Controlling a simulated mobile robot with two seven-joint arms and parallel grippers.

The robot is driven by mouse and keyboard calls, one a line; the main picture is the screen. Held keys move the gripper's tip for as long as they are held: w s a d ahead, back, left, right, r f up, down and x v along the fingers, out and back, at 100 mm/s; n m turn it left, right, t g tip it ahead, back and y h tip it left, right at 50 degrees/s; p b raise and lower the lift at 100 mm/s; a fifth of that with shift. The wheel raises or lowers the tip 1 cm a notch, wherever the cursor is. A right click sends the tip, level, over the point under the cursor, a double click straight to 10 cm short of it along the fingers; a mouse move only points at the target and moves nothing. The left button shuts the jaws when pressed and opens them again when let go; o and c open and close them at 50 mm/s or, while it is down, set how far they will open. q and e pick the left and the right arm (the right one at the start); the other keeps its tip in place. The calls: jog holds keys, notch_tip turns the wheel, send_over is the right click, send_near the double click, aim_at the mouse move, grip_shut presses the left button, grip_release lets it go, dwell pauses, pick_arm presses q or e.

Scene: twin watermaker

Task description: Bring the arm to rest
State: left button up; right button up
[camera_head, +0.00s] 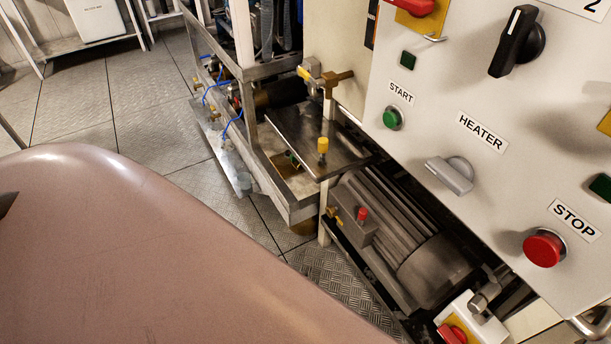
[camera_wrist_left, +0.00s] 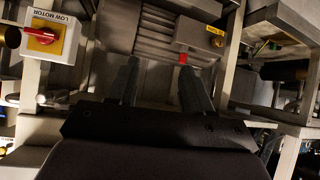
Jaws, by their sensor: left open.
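My left gripper (camera_wrist_left: 158,68) shows in the left wrist view with its two dark fingers apart and nothing between them. Beyond the fingers is the ribbed grey motor (camera_wrist_left: 150,40), with a small red cap (camera_wrist_left: 183,58) near the right fingertip. I cannot tell how close the fingers are to it. In the head view the motor (camera_head: 420,250) lies below the control panel (camera_head: 460,90). The left gripper cannot be made out clearly in the head view. My right gripper is in neither view.
The panel carries a green START button (camera_head: 392,118), a grey HEATER switch (camera_head: 452,175) and a red STOP button (camera_head: 543,248). A LOW MOTOR switch box (camera_wrist_left: 47,38) stands left of the fingers. A metal frame (camera_head: 290,205) edges the open tiled floor (camera_head: 130,100).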

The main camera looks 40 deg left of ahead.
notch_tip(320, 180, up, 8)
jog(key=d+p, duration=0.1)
jog(key=p, duration=0.8)
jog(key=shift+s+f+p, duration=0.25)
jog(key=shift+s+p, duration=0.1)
